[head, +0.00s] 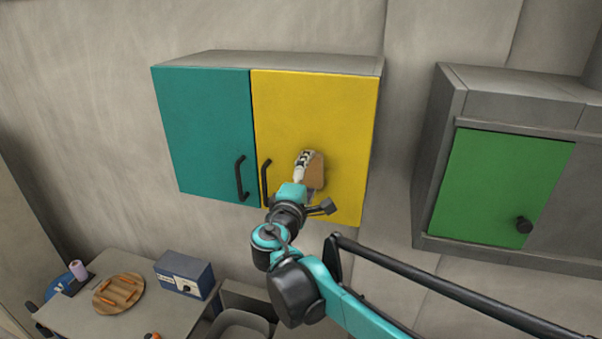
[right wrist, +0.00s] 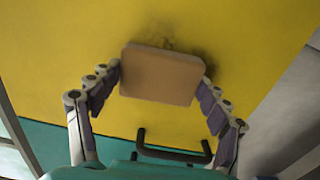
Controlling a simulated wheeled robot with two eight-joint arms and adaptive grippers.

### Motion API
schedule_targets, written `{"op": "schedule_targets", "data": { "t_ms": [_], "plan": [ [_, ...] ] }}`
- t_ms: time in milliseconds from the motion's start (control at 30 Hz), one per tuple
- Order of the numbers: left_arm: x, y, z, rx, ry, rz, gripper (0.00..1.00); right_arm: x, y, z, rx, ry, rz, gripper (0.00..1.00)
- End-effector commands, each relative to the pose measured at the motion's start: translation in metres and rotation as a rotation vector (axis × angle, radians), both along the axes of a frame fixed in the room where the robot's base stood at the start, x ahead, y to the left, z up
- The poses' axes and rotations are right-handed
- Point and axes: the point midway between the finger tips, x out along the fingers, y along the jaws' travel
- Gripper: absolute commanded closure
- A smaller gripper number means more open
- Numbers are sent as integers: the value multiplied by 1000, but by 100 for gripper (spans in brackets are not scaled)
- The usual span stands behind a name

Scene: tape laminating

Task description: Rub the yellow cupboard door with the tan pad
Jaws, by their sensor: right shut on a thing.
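The yellow cupboard door (head: 320,105) is the right door of a wall cupboard and is closed, with a black bar handle (head: 266,182) at its lower left. My right gripper (head: 308,165) is in front of its middle, shut on the tan pad (head: 316,172). In the right wrist view the tan pad (right wrist: 160,76) sits between the two fingers (right wrist: 161,80), close to the yellow door (right wrist: 60,50). Dark smudges (right wrist: 185,42) show on the door just beyond the pad. I cannot tell whether the pad touches the door. My left gripper is not in view.
A teal door (head: 208,125) with its own black handle adjoins on the left. A grey cabinet with a green door (head: 500,185) hangs to the right. Below are a table (head: 130,265) with a round wooden board (head: 105,300), a blue box (head: 184,275) and a chair (head: 240,322).

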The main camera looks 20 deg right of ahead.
Motion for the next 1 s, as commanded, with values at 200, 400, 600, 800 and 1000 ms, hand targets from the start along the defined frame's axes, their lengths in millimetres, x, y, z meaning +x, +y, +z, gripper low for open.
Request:
{"op": "schedule_targets", "data": {
  "t_ms": [200, 400, 600, 800, 1000],
  "plan": [
    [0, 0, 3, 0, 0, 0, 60, -8, -12, 1, 0, 0, -4, 46],
    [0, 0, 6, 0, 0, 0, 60, -20, -27, 1, 0, 0, -4, 46],
    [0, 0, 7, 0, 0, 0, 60, -24, -32, 0, 0, 0, -2, 46],
    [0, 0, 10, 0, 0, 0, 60, -31, -44, 0, 0, 0, -3, 46],
    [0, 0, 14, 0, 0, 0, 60, -40, -60, 0, 0, 0, -4, 46]
  ]
}}
